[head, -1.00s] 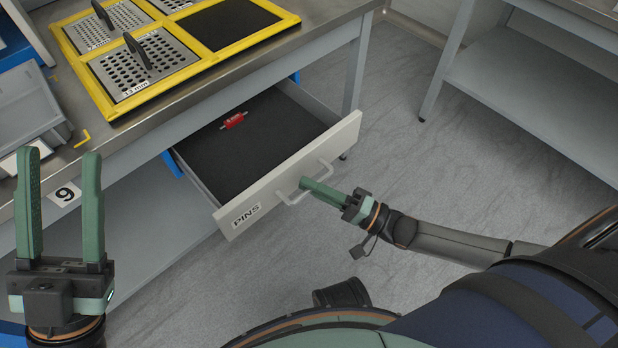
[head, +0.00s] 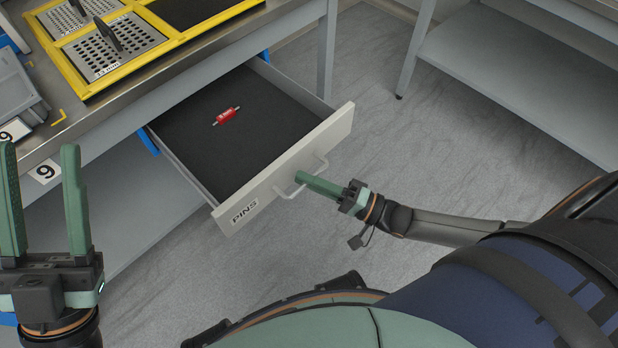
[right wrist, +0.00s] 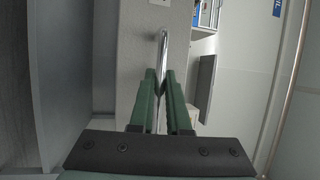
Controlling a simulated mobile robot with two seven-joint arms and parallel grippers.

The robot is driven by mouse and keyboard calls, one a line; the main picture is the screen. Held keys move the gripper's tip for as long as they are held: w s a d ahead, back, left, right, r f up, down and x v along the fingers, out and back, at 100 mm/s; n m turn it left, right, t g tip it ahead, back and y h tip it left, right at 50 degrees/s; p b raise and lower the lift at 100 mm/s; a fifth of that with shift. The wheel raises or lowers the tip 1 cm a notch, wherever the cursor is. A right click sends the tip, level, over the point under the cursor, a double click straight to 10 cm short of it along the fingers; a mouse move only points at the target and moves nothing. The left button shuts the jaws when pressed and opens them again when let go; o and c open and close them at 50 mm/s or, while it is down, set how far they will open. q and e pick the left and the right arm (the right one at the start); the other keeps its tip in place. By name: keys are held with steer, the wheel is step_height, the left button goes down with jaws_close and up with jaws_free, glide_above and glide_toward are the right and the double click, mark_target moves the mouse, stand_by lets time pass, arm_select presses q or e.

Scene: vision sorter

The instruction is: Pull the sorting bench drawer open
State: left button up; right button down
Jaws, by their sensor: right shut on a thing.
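The sorting bench drawer (head: 290,160), with a pale front marked PINS, stands well out from under the bench. A red pin with metal ends (head: 226,116) lies on its dark floor. My right gripper (head: 302,178) is shut on the bar handle (head: 318,162) of the drawer front. In the right wrist view, the fingers (right wrist: 158,90) close on either side of the metal handle (right wrist: 163,50). My left gripper (head: 42,150) is open and empty, fingers up, at the left beside the bench's front edge.
On the bench top (head: 150,88) sits a yellow-framed tray (head: 62,72) with perforated plates and a dark panel. A grey bin (head: 12,85) stands at the far left. Another grey shelf unit (head: 520,75) stands at the right. Bare floor (head: 400,150) lies between.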

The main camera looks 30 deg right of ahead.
steer(key=c, duration=0.9)
jaws_free()
steer(key=p+v, duration=0.1)
steer(key=v, duration=1.1)
steer(key=shift+s+d+f, duration=0.1)
steer(key=shift+s+d, duration=0.05)
steer(key=shift+d, duration=0.05)
